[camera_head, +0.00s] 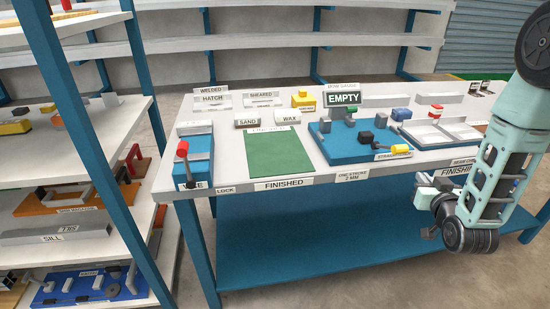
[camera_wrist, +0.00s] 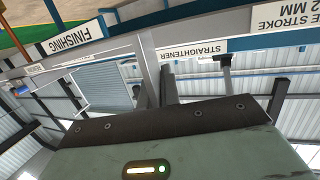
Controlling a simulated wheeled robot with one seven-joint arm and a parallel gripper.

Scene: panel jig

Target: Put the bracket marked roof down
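My gripper (camera_head: 430,192) hangs in front of the bench's right part, beside the front edge and lower than the top. In the wrist view its fingers (camera_wrist: 160,88) are close together around a thin grey metal piece (camera_wrist: 150,58), which looks like the bracket. It stands out past the fingertips. I read no roof mark on it; its far end and its full shape are hard to make out. No label reading roof is legible in the head view.
The bench has a green finished mat (camera_head: 273,153), a blue straightener (camera_head: 362,148), a vise (camera_head: 192,165) and an EMPTY display (camera_head: 343,98). Light grey trays (camera_head: 440,132) lie at the right. A blue lower shelf (camera_head: 340,245) is bare. A loaded rack (camera_head: 75,190) stands left.

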